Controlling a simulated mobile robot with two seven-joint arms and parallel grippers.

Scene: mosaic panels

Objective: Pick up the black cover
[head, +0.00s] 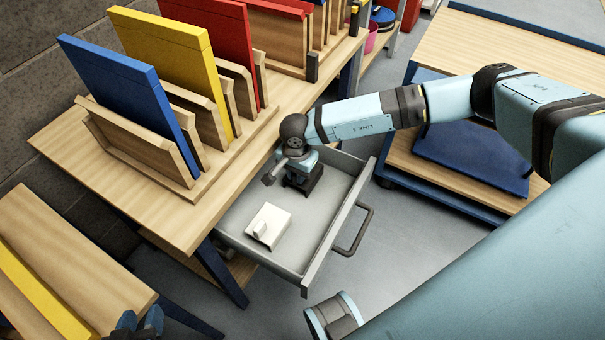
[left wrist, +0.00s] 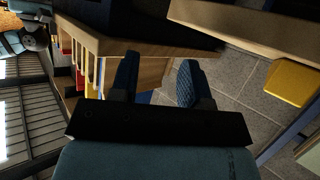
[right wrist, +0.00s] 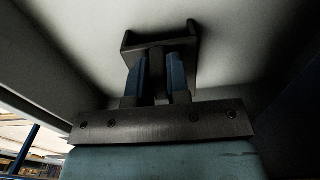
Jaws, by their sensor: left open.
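The black cover (head: 304,183) is in the open grey drawer, toward its far end, with its upper part hidden under my right gripper (head: 298,168). In the right wrist view the cover (right wrist: 188,50) has a raised middle part between the two blue fingers of my right gripper (right wrist: 160,78). The fingers are close on both sides of it and appear shut on it. I cannot tell whether the cover touches the drawer floor. My left gripper (head: 138,322) is at the bottom left of the head view. In the left wrist view it (left wrist: 160,85) is open and empty.
The drawer (head: 238,228) also holds a white block with a knob (head: 268,226) nearer the front. A wooden table (head: 65,150) above it carries racks with blue, yellow and red panels. A wooden cart (head: 450,175) stands at the right. Bare floor lies between.

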